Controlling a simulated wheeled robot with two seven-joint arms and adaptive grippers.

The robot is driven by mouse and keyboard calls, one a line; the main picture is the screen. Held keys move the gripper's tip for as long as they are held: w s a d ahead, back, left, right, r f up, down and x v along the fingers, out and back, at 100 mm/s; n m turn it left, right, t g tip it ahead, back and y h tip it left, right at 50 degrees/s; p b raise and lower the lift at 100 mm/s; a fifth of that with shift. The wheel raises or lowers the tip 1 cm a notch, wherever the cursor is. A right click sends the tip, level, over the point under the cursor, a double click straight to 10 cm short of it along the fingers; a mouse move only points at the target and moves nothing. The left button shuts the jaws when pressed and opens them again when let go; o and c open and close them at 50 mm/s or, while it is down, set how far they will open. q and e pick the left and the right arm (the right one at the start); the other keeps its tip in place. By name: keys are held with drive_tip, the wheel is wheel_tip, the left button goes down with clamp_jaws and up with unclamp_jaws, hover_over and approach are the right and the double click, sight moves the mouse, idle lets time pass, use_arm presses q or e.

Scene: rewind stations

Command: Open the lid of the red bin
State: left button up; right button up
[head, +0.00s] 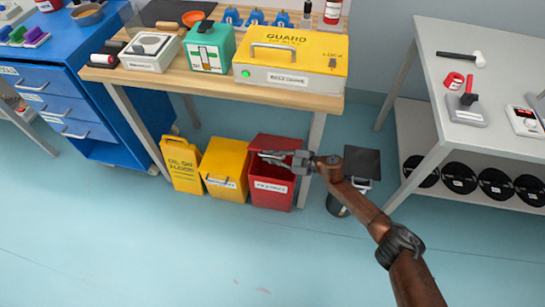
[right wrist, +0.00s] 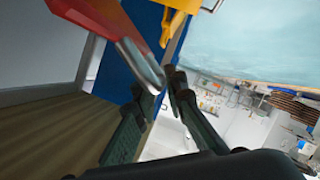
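The red bin (head: 272,196) stands on the floor at the right end of a row under the wooden bench, with a white label on its front. My right gripper (head: 268,156) is in front of its upper part and hides some of it. In the right wrist view, a red edge of the bin (right wrist: 92,22) with a grey metal handle (right wrist: 140,62) shows at upper left. The right fingertips (right wrist: 162,88) are apart, with the handle's end close to or between them; I cannot tell whether they touch. My left gripper is not in view.
A yellow bin (head: 225,165) and a yellow floor sign (head: 181,165) stand to the left of the red bin. A dark-lidded bin (head: 362,162) stands to the right, behind my arm. The wooden bench (head: 200,84) overhangs the row. The blue floor in front is clear.

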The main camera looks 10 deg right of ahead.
drive_tip(key=shift+o, duration=0.7)
drive_tip(key=shift+a, duration=0.2)
drive_tip(key=shift+o, duration=1.2)
drive_tip(key=shift+d, duration=0.3)
drive_tip(key=shift+d, duration=0.3)
drive_tip(key=v, duration=1.1)
drive_tip(key=shift+s, duration=0.25)
